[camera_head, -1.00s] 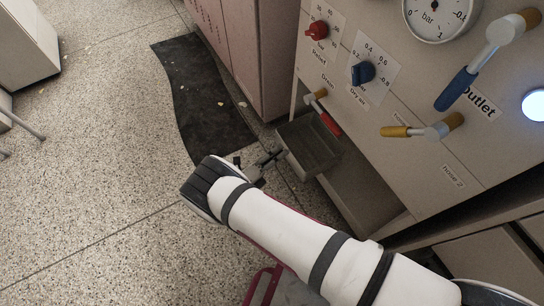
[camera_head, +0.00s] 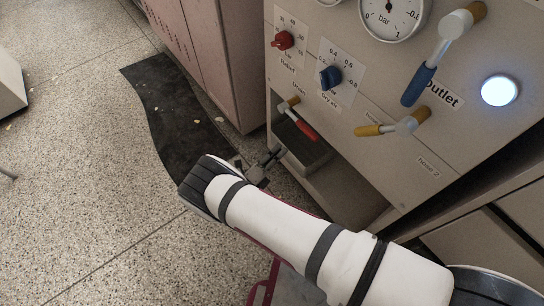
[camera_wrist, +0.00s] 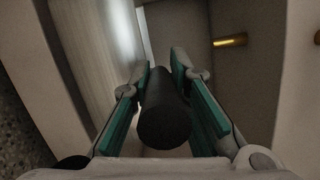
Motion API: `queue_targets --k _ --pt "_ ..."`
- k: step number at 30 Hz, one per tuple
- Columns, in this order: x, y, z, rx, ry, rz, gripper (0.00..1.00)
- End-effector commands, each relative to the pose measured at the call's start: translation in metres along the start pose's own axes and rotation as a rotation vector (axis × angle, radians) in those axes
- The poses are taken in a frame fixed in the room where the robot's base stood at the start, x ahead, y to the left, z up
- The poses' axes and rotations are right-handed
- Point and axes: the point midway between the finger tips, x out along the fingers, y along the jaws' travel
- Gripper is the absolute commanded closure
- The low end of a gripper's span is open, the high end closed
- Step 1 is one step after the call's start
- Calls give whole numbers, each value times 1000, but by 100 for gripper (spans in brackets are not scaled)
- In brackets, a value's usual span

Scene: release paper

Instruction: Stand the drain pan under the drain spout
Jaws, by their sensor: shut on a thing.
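The drain pan (camera_head: 314,156) is a dark grey box, seen in the head view inside the open bay at the lower left of the panel. The red drain handle (camera_head: 306,129) crosses in front of it, by the brass drain fitting (camera_head: 290,103); the spout's outlet cannot be made out. My gripper (camera_head: 276,155) is at the pan's near left side. In the wrist view, the green-padded fingers (camera_wrist: 170,85) are shut on a dark round handle (camera_wrist: 165,118), which seems to be the pan's. Whether the pan touches the bay floor cannot be told.
A pink cabinet (camera_head: 228,60) stands to the left. A dark mat (camera_head: 178,112) lies on open speckled floor.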

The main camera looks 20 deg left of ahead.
Motion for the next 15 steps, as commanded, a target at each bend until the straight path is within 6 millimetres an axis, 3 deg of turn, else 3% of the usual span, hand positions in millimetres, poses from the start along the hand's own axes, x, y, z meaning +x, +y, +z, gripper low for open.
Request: queue_targets --k 15 --pt "40 -2 -8 0 0 -9 100"
